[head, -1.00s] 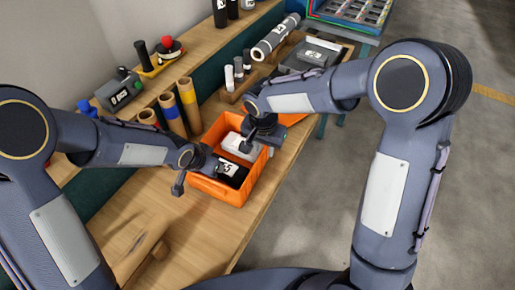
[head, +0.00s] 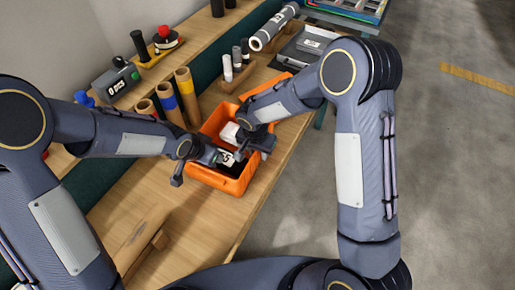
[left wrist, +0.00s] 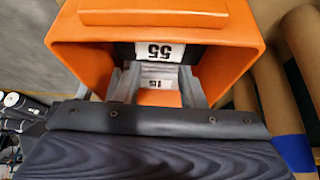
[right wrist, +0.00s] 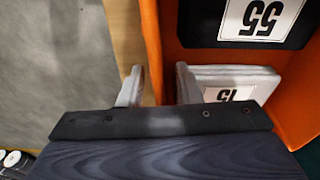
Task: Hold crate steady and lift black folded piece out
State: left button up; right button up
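An orange crate (head: 234,184) stands on the wooden bench. Inside, a black folded piece with a white "55" label (head: 227,159) lies at the near end; the label also shows in the right wrist view (right wrist: 262,18) and left wrist view (left wrist: 160,51). A white folded piece labelled "15" (head: 229,132) lies beyond it. My left gripper (head: 197,168) is open at the crate's left side. Its fingers are apart in the left wrist view (left wrist: 158,85). My right gripper (head: 259,147) is open at the crate's right wall, one finger on each side of the wall (right wrist: 157,85). Contact is unclear.
Cardboard tubes (head: 187,95) stand close behind the crate's left side. A wooden holder with small cylinders (head: 232,68) and a grey case (head: 305,45) lie beyond. A wooden block (head: 140,245) is at the near left. The bench front is clear.

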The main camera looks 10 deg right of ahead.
jog(key=shift+c, duration=0.4)
grip_shut()
